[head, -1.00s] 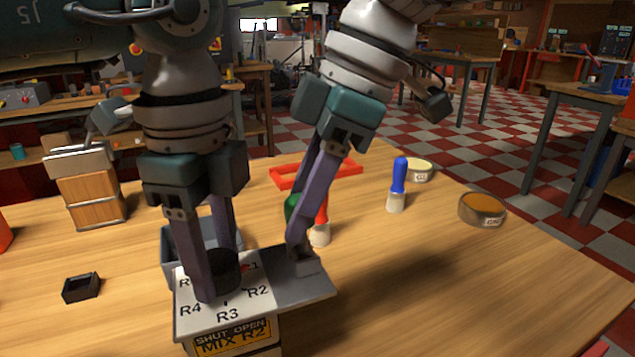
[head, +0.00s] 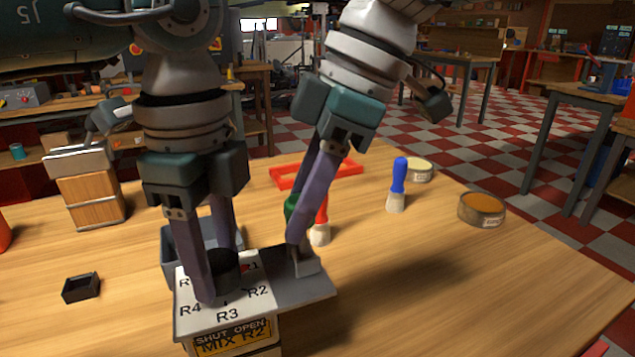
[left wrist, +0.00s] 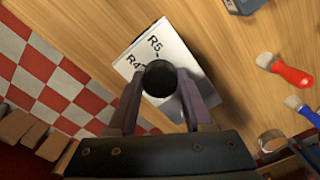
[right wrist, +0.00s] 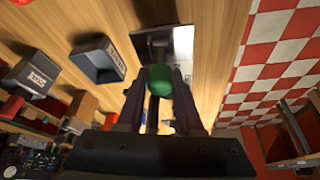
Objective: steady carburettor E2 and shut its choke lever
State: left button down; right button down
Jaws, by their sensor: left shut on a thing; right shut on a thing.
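No E2 mark is legible. My left gripper (head: 215,283) is shut on its black round knob (head: 226,268); the knob also shows in the left wrist view (left wrist: 158,78). My right gripper (head: 297,236) is shut on a green-topped lever (right wrist: 160,80) above the grey side plate (head: 312,284). In the head view the green top (head: 290,206) is partly hidden behind the fingers, and a small grey block (head: 305,265) stands at the lever's foot.
A grey bin (head: 176,262) stands directly behind the carburettor. Red-handled (head: 321,225) and blue-handled (head: 398,185) brushes, a tin (head: 482,210) and a red frame (head: 340,173) are behind and right. A small black tray (head: 81,288) lies left. The right front table is clear.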

jog(key=shift+a, duration=0.1)
jog(key=shift+s+a+h, duration=0.15)
jog(key=shift+h, duration=0.15)
jog(key=c, duration=0.5)
grip_release()
jog(key=shift+c, duration=0.2)
jog(key=v, duration=1.2)
